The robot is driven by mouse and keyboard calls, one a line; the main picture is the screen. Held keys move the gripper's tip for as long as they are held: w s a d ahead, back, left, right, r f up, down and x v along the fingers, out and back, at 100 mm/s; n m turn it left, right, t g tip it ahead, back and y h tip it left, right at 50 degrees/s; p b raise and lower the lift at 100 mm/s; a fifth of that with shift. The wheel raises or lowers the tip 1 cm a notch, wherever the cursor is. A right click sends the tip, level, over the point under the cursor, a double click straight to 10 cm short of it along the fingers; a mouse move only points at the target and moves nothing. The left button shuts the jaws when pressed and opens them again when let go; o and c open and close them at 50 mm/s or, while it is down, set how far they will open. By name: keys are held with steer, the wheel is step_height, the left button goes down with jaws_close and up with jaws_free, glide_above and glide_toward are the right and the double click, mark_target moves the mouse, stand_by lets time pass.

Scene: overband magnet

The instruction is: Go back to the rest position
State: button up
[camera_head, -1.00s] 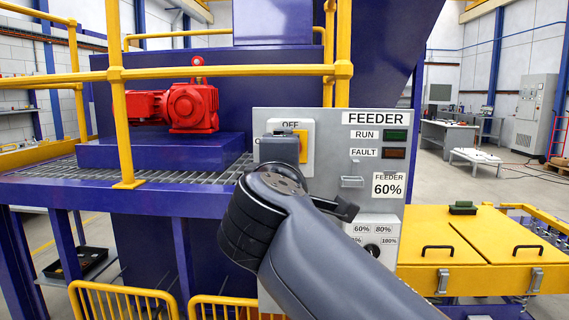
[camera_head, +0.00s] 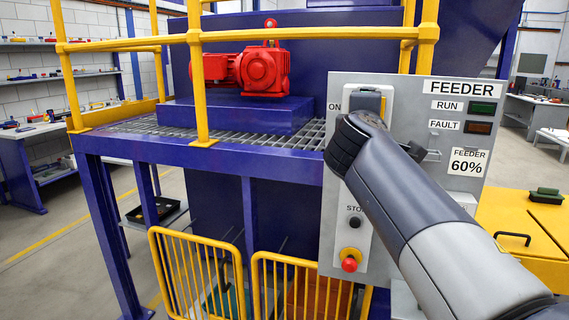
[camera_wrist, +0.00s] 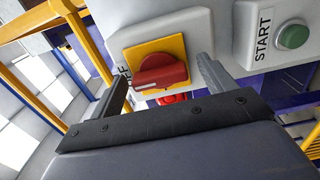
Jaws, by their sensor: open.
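My gripper (camera_wrist: 162,72) is open in the wrist view. Its two dark fingers stand to the left and right of a red rotary knob (camera_wrist: 163,73) on a yellow plate, with nothing seen held; I cannot tell whether they touch it. In the head view my arm reaches up from the lower right in front of the grey feeder panel (camera_head: 345,92). My wrist hides much of the switch there, and the gripper is mostly hidden too.
The panel carries a red push button (camera_head: 349,264), a RUN lamp (camera_head: 482,107) and a green START button (camera_wrist: 293,37). Yellow railings (camera_head: 200,255) and a blue platform with a red motor (camera_head: 262,70) stand left. Yellow covers (camera_head: 535,220) lie right. Open floor shows at far left.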

steer(key=shift+s, duration=0.1)
stand_by(0.3)
steer(key=b+v, duration=0.1)
steer(key=v, duration=1)
steer(key=w+d+n+p, duration=0.2)
steer(key=w+n+p, duration=0.7)
steer(key=n+p, duration=0.8)
steer(key=shift+d+n+p, duration=0.35)
steer(key=shift+n+p, duration=0.05)
steer(key=shift+p, duration=1.5)
steer(key=shift+w+r, duration=0.15)
steer(key=shift+r, duration=0.05)
